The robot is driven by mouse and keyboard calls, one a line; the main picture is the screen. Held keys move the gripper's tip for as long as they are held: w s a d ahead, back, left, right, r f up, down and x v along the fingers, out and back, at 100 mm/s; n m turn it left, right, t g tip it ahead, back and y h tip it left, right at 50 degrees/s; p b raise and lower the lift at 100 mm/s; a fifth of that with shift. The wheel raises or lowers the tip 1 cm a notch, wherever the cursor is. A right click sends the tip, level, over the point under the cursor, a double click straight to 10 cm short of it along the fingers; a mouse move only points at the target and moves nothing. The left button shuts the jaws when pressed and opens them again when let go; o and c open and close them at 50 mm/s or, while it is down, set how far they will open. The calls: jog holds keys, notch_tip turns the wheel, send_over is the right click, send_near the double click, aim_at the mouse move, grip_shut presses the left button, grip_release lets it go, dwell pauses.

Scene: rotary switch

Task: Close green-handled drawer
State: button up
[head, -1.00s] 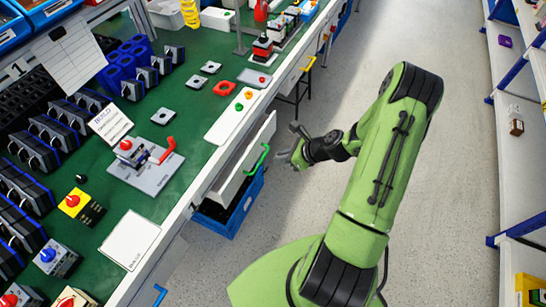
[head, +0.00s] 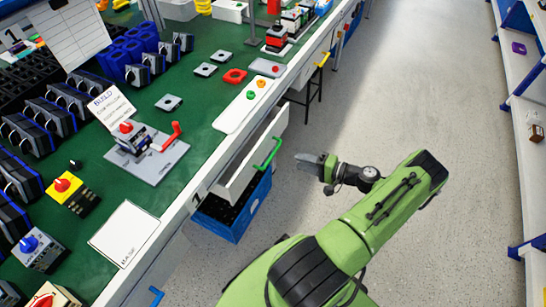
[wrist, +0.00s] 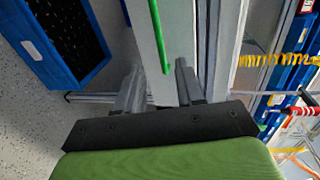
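The drawer (head: 237,181) with the green handle stands pulled out from the bench side in the head view. Its green handle (head: 267,153) runs along the white front. My gripper (head: 300,160) is just right of the handle, over the aisle, with a small gap showing in the head view. In the wrist view my gripper (wrist: 158,78) has its two fingers apart and nothing held between them. The white drawer front (wrist: 144,30) and green handle (wrist: 158,35) lie ahead of the fingers. I cannot tell whether a finger touches the front.
A blue bin (head: 232,215) sits below the drawer; it also shows in the wrist view (wrist: 62,38). The green bench top (head: 200,125) holds switches and parts. A yellow handle (head: 322,60) is farther along the bench. Shelving (head: 520,90) stands right; the aisle floor (head: 400,90) is clear.

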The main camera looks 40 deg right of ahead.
jog(key=b+x, duration=0.2)
jog(key=x, duration=0.8)
jog(key=shift+w, duration=0.15)
grip_shut()
